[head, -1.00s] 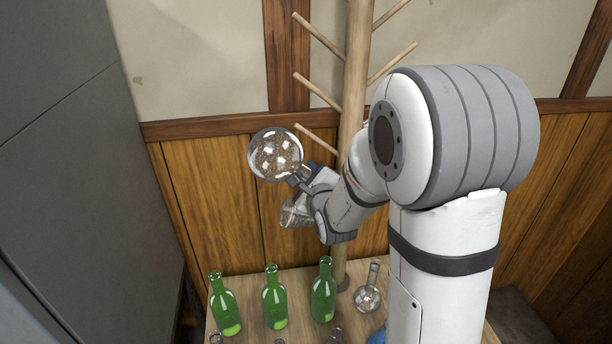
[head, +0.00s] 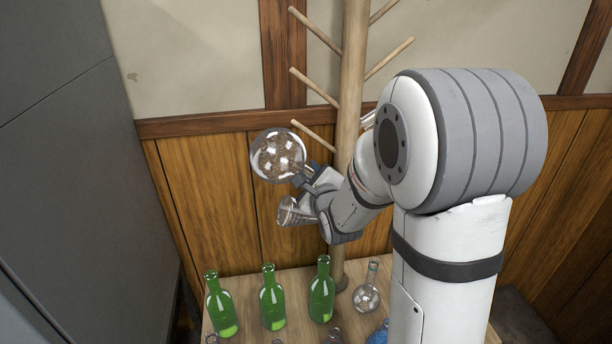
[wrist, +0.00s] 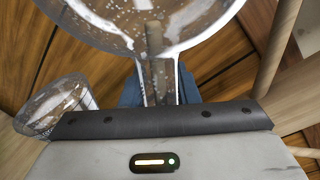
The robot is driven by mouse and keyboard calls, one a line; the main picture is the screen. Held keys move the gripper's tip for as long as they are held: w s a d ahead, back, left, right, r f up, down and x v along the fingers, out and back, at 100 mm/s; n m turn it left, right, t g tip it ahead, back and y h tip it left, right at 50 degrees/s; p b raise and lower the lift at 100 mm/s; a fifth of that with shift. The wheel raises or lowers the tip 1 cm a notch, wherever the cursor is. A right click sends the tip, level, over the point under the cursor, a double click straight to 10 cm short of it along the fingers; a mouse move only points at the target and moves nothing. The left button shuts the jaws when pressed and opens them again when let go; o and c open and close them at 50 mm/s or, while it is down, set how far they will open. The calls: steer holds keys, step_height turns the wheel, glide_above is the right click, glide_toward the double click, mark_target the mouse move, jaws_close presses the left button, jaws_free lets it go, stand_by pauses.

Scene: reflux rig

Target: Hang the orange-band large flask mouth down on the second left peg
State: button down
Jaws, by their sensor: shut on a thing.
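My gripper (head: 304,179) is shut on the neck of a large clear round flask (head: 278,155). Its bulb points up and left, and its neck runs down into the jaws. In the wrist view the flask (wrist: 150,20) fills the top, with its neck between the jaws. No orange band can be made out. The wooden stand (head: 350,100) has several pegs. On its left are an upper peg (head: 315,30), a middle peg (head: 315,87) and a lower peg (head: 313,135). The bulb is left of the lower peg's tip, close to it in the picture; I cannot tell the depth.
A clear glass vessel (head: 294,212) shows below my gripper, and at left in the wrist view (wrist: 58,105); its support is hidden. Green bottles (head: 271,298) and a small round flask (head: 367,292) stand on the table (head: 300,278). A grey panel (head: 60,150) bounds the left.

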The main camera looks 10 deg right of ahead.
steer(key=shift+d+f+b, duration=0.5)
steer(key=shift+d+b, duration=0.05)
steer(key=shift+d, duration=0.05)
stand_by(0.5)
steer(key=c, duration=1)
jaws_free()
steer(key=shift+s, duration=0.1)
steer(key=s, duration=0.2)
steer(key=s+b, duration=0.1)
steer(key=s, duration=0.2)
steer(key=s+b, duration=0.1)
steer(key=s, duration=0.1)
steer(key=shift+s+d+r, duration=0.3)
steer(key=shift+d+r, duration=0.05)
steer(key=shift+r, duration=0.05)
